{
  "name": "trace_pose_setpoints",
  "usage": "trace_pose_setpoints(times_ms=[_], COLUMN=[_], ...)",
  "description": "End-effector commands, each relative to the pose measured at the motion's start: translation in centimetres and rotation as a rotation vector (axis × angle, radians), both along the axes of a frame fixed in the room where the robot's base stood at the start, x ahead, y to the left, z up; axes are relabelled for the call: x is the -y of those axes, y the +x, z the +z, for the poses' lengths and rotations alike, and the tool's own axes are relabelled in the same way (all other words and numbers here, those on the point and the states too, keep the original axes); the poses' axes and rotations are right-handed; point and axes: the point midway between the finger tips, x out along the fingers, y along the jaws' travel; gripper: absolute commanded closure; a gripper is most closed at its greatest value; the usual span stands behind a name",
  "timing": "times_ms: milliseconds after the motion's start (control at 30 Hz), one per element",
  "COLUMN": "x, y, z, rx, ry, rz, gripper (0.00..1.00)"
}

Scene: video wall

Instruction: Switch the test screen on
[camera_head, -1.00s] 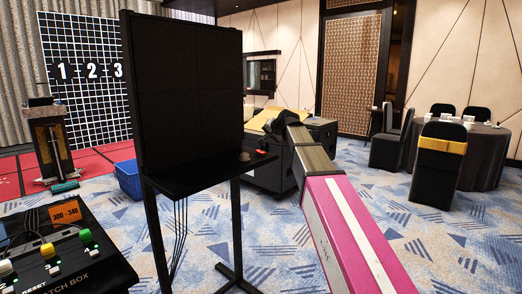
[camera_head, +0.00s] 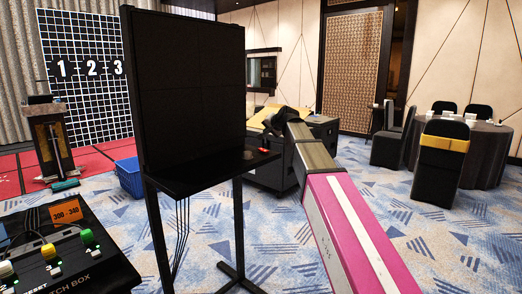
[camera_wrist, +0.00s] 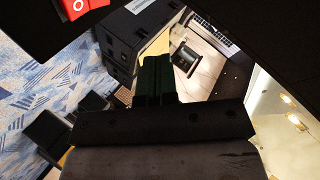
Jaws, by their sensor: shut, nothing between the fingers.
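The test screen (camera_head: 193,90) is a large dark panel on a black stand and shows no picture. A black shelf (camera_head: 205,175) juts out below it. A small red switch (camera_head: 263,151) sits near the shelf's right end, beside a small dark round thing (camera_head: 248,155). In the wrist view the red switch (camera_wrist: 79,8) is at the top left, cut by the edge, with a white ring mark. My gripper (camera_wrist: 159,62) is shut and empty, apart from the switch.
A match box console (camera_head: 60,255) with coloured buttons stands at the front left. A black case (camera_head: 270,170) stands behind the shelf. A blue bin (camera_head: 128,177), a lectern (camera_head: 50,140) and a round table with chairs (camera_head: 485,150) are further off. Carpet is open at the right.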

Motion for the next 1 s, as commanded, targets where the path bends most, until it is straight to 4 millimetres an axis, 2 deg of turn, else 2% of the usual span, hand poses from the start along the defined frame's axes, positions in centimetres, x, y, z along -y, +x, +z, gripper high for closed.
trace_pose_setpoints(times_ms=[100,400,633,1000], x=[-0.4,-1.2,-1.5,-1.5], y=[0.3,0.9,1.1,1.1], z=[-1.6,-4.7,-5.6,-5.7], rx=[-0.002,-0.001,0.0,0.0], ry=[0.0,0.0,0.0,0.0], rz=[0.0,0.001,0.0,0.0], gripper=[1.0,1.0,1.0,1.0])
